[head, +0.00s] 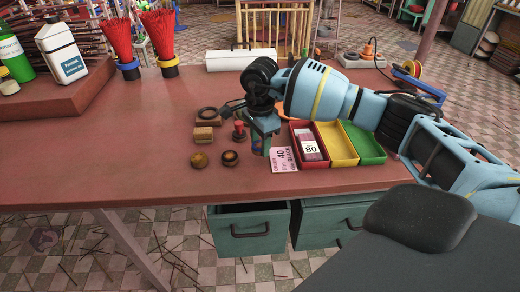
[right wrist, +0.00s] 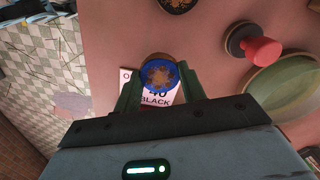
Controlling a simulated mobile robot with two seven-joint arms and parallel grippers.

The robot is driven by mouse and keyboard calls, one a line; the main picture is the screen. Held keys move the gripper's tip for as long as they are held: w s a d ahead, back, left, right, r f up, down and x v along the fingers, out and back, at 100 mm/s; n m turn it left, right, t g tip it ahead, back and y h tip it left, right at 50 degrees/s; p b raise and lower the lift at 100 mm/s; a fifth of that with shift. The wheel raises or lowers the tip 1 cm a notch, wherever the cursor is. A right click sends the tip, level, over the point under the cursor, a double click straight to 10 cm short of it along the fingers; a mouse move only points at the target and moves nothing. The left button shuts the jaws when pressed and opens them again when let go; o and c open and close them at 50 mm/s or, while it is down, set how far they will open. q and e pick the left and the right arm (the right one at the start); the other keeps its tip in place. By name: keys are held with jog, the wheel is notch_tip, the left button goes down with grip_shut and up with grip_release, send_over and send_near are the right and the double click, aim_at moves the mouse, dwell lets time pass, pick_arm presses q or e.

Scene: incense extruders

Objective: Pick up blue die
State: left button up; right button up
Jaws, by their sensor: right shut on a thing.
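The blue die (right wrist: 160,75) is a small round piece with a blue patterned face and a brownish rim, in the right wrist view. My right gripper (right wrist: 160,88) has its green fingers on both sides of it and is shut on it, above a pale card marked 40 BLACK (right wrist: 155,98). In the head view my right gripper (head: 262,147) points down near the table's front, just left of the card (head: 284,160); its fingers largely hide the die there. I cannot tell whether the die touches the table. My left gripper is not in view.
The table's left front (head: 100,160) is clear.

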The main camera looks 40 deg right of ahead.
jog(key=s+a+r, duration=0.2)
jog(key=s, duration=1.3)
jog(key=shift+s+a+b, duration=0.3)
jog(key=shift+s+a, duration=0.05)
jog(key=shift+s, duration=0.05)
